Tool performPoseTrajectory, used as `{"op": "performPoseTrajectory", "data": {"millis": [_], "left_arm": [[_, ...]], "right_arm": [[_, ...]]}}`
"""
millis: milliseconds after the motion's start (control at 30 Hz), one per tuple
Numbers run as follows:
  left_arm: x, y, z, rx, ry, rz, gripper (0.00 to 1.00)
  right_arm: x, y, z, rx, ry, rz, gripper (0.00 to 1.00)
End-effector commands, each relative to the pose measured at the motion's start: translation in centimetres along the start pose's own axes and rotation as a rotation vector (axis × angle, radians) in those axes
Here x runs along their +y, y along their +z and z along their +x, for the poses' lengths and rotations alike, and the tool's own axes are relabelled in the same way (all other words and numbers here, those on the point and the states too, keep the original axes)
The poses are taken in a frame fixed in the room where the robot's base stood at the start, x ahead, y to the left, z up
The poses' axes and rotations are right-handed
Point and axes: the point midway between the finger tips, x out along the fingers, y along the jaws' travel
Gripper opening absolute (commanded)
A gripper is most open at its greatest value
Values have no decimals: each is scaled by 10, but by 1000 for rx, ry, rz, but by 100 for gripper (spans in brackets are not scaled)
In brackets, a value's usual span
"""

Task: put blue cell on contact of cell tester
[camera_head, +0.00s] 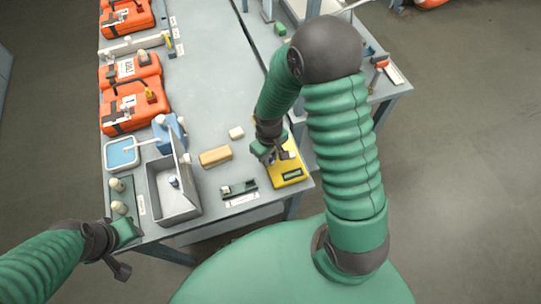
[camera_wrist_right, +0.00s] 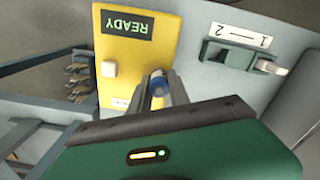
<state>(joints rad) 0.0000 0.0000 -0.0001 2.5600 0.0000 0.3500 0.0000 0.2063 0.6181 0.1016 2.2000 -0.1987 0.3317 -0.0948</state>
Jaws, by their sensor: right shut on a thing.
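The yellow cell tester (camera_head: 296,174) stands near the front right corner of the bench. In the right wrist view the tester (camera_wrist_right: 160,40) shows a dark green display (camera_wrist_right: 125,25) reading READY and a white square button (camera_wrist_right: 108,69). The blue cell (camera_wrist_right: 157,88), with a pale end, sits between the fingertips of my right gripper (camera_wrist_right: 160,90), right over the yellow face. I cannot tell whether the cell touches the contact. In the head view my right gripper (camera_head: 274,157) is over the tester's far part. My left gripper (camera_head: 122,262) is off the bench's front left.
A grey open box (camera_head: 165,207) holds a small cell (camera_head: 173,181). A tan block (camera_head: 215,157), a white block (camera_head: 236,133) and a dark green holder (camera_head: 239,188) lie left of the tester. Orange cases (camera_head: 133,108) line the bench's left side.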

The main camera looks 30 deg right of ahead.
Motion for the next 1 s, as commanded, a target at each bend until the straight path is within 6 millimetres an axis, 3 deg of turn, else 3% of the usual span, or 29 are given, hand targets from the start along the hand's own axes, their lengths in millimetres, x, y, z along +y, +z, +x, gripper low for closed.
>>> {"op": "performPoseTrajectory", "data": {"millis": [167, 200, 333, 1000], "left_arm": [[0, 1, 3, 0, 0, 0, 36], [0, 1, 2, 0, 0, 0, 36], [0, 0, 2, 0, 0, 0, 36], [0, 1, 3, 0, 0, 0, 36]], "right_arm": [[4, 1, 6, -1, -4, 3, 0], [5, 1, 5, 0, -5, 3, 26], [6, 2, 6, -1, -7, 3, 43], [2, 4, 7, -10, -8, 1, 44]]}}
